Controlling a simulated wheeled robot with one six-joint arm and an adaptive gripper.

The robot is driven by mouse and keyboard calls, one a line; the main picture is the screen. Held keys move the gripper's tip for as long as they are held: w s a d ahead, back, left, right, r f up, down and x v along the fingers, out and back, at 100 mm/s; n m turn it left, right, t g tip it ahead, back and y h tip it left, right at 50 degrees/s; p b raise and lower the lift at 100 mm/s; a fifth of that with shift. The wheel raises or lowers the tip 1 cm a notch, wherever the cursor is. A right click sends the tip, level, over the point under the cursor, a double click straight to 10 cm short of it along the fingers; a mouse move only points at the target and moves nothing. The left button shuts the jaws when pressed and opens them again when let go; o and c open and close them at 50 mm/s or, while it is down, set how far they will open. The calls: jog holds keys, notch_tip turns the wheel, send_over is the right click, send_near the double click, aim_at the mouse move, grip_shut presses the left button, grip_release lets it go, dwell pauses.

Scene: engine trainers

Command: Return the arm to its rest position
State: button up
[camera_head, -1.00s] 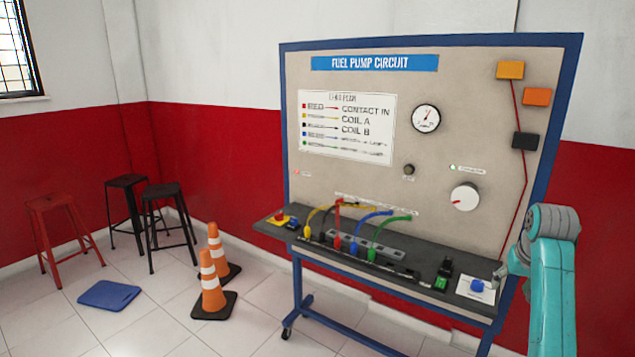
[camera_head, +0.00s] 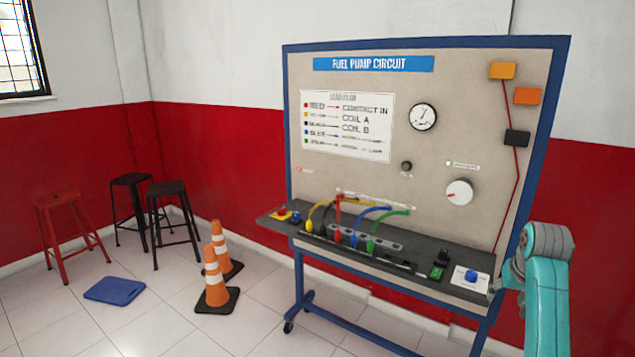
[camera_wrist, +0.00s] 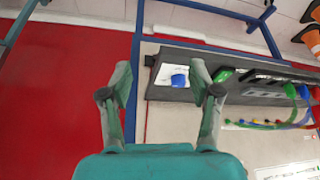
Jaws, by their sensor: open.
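My gripper (camera_wrist: 158,82) is open and empty in the wrist view, its two fingers apart. Beyond it, the blue button (camera_wrist: 178,80) on its white plate lies at the end of the trainer's shelf. In the head view my teal arm is at the right edge, beside the right end of the fuel pump circuit board (camera_head: 385,210). The gripper's fingers are mostly hidden there. The blue button (camera_head: 471,275) shows just left of the arm. Colored leads (camera_head: 360,215) are plugged in along the dark shelf (camera_head: 415,254).
The board stands on a blue wheeled frame (camera_head: 299,290). Two orange cones (camera_head: 214,282), several stools (camera_head: 72,230) and a blue mat (camera_head: 114,291) are on the floor at left. A red and white wall is behind. Open tiled floor lies in front.

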jog(key=s+a+f+t, duration=0.1)
jog(key=s+a+f, duration=0.25)
jog(key=f, duration=0.65)
jog(key=s+a+f+t, duration=0.1)
jog(key=s+a+f, duration=0.3)
jog(key=f, duration=0.6)
jog(key=s+a+f+n+t, duration=0.1)
jog(key=s+a+f, duration=0.4)
jog(key=s, duration=0.2)
jog(key=s+a+f+n+t, duration=0.1)
jog(key=s+a+f+t, duration=0.1)
jog(key=s+a+f, duration=0.4)
jog(key=s+a+r+t, duration=0.1)
jog(key=s+a, duration=0.2)
jog(key=s, duration=0.8)
jog(key=s+a+r+t, duration=0.1)
jog(key=s+a+r, duration=0.15)
jog(key=s, duration=0.75)
jog(key=s+a+r+n+t+y, duration=0.1)
jog(key=s+a+r+t, duration=0.2)
jog(key=s+r, duration=1.2)
jog(key=shift+s+a+n+y, duration=0.15)
jog(key=shift+s+n+y, duration=0.2)
jog(key=shift+s, duration=0.4)
